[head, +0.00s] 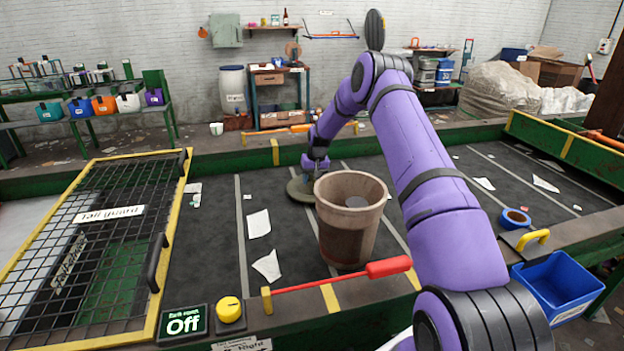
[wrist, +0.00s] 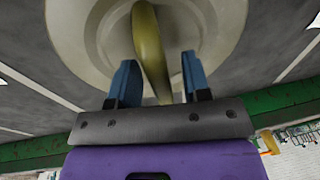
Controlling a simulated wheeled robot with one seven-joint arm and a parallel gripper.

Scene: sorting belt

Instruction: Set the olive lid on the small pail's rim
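The olive lid (head: 299,190) is a flat round disc lying on the dark belt, just behind and left of the small pail, which partly hides it. In the wrist view the lid (wrist: 82,42) is a pale disc with a curved olive handle (wrist: 150,55). My gripper (wrist: 157,75) has its two blue fingers apart, one on each side of the handle, with gaps showing. In the head view my gripper (head: 316,166) is low over the lid, its fingertips unclear. The small pail (head: 347,225) is brown, upright and open-topped on the belt, with something grey visible inside.
A red-handled rod (head: 340,278) lies along the belt's front edge. A blue tape roll (head: 515,218) and paper scraps (head: 258,224) lie on the belt. A mesh guard (head: 90,245) stands at left. A blue bin (head: 556,285) hangs front right.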

